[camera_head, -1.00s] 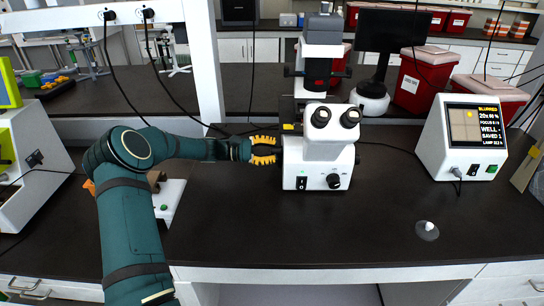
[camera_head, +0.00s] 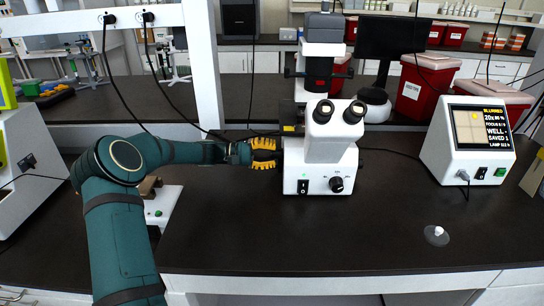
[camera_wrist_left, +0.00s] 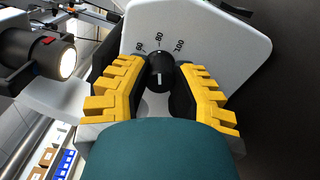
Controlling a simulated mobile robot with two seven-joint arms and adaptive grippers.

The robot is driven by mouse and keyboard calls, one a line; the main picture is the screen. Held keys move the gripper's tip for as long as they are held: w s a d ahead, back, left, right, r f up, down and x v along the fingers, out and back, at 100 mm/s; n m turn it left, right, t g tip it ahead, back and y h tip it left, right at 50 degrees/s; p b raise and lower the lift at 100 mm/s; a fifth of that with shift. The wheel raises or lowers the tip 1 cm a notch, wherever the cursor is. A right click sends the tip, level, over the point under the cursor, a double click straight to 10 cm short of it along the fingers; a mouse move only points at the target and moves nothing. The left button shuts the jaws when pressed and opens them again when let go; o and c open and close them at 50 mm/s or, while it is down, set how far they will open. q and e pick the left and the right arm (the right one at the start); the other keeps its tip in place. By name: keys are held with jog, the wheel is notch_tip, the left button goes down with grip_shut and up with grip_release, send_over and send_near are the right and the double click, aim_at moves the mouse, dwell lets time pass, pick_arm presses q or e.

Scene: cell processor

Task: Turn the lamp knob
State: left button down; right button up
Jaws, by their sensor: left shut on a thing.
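A white microscope (camera_head: 318,170) stands on the dark bench. My left gripper (camera_head: 272,155) reaches in from the left, level, at the microscope's left side. In the left wrist view my left gripper (camera_wrist_left: 163,82) has its yellow, ridged fingers and black pads on either side of a round black knob (camera_wrist_left: 160,74) with a white pointer line. The gripper is shut on this knob. The head view hides this knob behind the gripper. Another black knob (camera_head: 336,184) is on the microscope's front.
A lit lamp (camera_wrist_left: 58,57) is at the left of the wrist view. A white display box (camera_head: 467,150) stands at the right of the bench, and a small clear disc with a white top (camera_head: 436,235) lies in front. The front middle of the bench is clear.

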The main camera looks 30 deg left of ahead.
dwell(0.3)
pick_arm(q)
jog(key=c, duration=0.7)
grip_release()
jog(key=shift+d, duration=0.1)
jog(key=v, duration=1.2)
